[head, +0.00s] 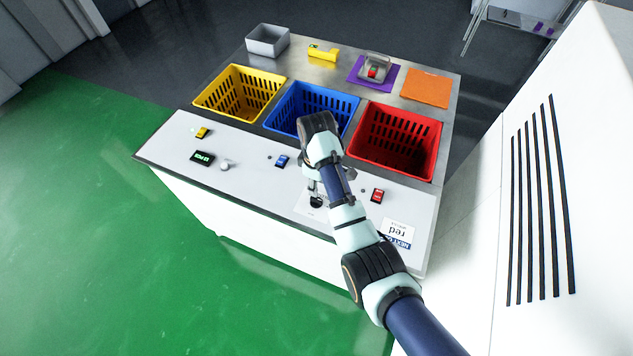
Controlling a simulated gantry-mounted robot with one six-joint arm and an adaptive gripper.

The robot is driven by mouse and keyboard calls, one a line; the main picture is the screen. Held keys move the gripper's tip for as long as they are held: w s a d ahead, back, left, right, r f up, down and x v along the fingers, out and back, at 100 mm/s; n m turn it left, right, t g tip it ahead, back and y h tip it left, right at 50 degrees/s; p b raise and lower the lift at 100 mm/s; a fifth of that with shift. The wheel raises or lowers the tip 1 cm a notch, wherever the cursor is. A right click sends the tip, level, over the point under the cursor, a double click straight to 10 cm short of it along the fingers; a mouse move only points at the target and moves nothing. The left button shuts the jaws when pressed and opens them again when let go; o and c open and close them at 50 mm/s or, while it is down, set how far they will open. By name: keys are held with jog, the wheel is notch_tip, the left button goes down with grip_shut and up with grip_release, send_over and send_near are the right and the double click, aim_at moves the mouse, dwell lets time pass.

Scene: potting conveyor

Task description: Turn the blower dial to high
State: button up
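The blower dial is not plainly readable here. A dark round piece (316,202) on a pale marked plate sits on the white panel, right at my gripper, and could be a dial; its setting cannot be read. A small silver knob (226,166) stands on the panel's left part, beside a dark display with green characters (203,157). My gripper (314,194) points down over the middle of the panel, partly hidden by my arm. Whether its fingers touch the dark piece, and how far they are apart, cannot be told.
Behind the panel stand yellow (238,92), blue (309,107) and red (396,141) baskets. Yellow (202,133), blue (282,161) and red (377,195) switches sit on the panel. A white slotted cabinet (490,190) stands at the right.

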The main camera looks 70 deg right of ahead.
aim_at(316, 199)
notch_tip(316, 199, down, 8)
jog(key=shift+a+f+b, duration=0.1)
jog(key=shift+b, duration=0.95)
jog(key=shift+c, duration=0.2)
grip_shut()
